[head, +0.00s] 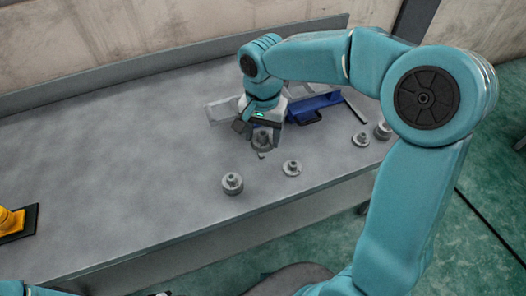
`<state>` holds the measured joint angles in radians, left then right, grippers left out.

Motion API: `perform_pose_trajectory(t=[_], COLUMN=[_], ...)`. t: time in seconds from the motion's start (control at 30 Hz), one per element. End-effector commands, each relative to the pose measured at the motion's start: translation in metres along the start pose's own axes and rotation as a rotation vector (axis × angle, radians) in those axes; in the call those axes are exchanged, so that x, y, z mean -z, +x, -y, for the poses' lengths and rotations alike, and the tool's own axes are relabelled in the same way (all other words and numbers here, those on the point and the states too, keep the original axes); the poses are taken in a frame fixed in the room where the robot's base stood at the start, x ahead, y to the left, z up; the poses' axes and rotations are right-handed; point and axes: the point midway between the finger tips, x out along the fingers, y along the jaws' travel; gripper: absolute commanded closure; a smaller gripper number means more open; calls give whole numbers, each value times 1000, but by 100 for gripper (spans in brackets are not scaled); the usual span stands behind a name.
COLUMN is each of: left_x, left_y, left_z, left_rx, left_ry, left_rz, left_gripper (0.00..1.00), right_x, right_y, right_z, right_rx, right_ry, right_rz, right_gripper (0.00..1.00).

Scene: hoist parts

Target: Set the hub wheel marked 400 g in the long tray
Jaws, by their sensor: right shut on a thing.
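My right gripper (257,135) points down over the far middle of the grey table, shut on a grey hub wheel (263,141). The wheel is partly hidden by the fingers, and I cannot tell whether it touches the table. Other grey stepped hub wheels stand nearby: one (232,183) near the front edge, one (292,168) to its right, and one (361,140) further right. No mass marking is readable. A pale grey tray-like piece (221,110) shows behind the gripper, largely hidden; I cannot tell whether it is the long tray. My left gripper is out of view.
Another grey part (383,130) stands at the table's right end. A yellow object (10,221) on a dark base is at far left. The table's (120,165) left-middle is clear.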

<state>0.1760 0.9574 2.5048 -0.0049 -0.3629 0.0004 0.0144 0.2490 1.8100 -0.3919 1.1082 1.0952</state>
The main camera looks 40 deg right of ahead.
Motion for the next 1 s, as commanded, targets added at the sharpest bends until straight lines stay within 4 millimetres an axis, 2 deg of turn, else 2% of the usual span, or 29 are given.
perform_pose_trajectory(t=[0.03,0.2,0.33,0.5,0.57,0.67,0.7,0.83,0.9,1.0], left_x=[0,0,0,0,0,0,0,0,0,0], left_y=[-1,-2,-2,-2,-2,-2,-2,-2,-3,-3], left_z=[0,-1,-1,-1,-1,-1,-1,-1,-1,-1], left_rx=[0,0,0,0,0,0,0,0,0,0], left_ry=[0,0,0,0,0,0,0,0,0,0], left_rz=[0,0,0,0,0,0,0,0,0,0], left_gripper=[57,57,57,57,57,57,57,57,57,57], right_x=[1,1,0,-2,-5,-17,-23,-40,-44,-43], right_y=[-14,-42,-52,-53,-46,-19,-4,47,64,73], right_z=[1,1,0,2,6,14,19,41,50,60], right_rx=[5,2,1,-1,-3,-7,-9,-8,-5,-1], right_ry=[0,0,1,-6,-21,-75,-117,-418,-574,-741], right_rz=[-4,-3,-1,0,2,3,6,8,4,0], right_gripper=[87,87,87,87,87,87,87,87,87,87])
